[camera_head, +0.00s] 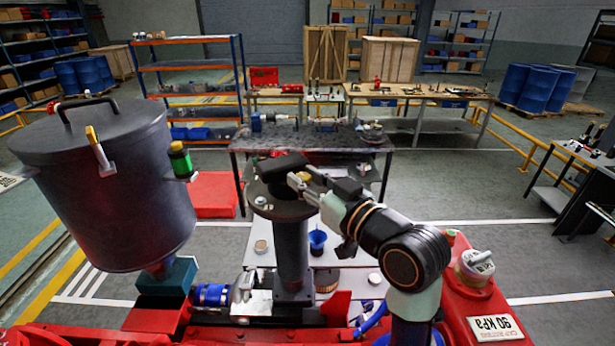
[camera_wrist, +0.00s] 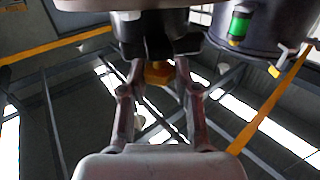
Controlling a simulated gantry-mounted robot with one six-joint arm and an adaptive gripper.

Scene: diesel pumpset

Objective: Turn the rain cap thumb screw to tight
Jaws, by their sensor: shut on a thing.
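The rain cap (camera_head: 277,163) is a dark lid on top of the upright dark exhaust pipe (camera_head: 291,250). The yellow, brass-like thumb screw (camera_head: 305,176) sits just under the cap on its right side, partly hidden by my fingers. My gripper (camera_head: 300,184) reaches in from the right and is shut on the thumb screw. In the wrist view, the screw (camera_wrist: 158,73) shows between the two fingers (camera_wrist: 159,80), below the dark cap fitting. The exact finger contact is partly hidden, and I cannot tell how tight the screw is.
A large dark lidded tank (camera_head: 105,190) with a yellow-handled valve and a green-banded cup stands to the left. A red tank (camera_head: 490,310) with a grey cap is at the lower right. A workbench (camera_head: 350,140) stands behind the pipe.

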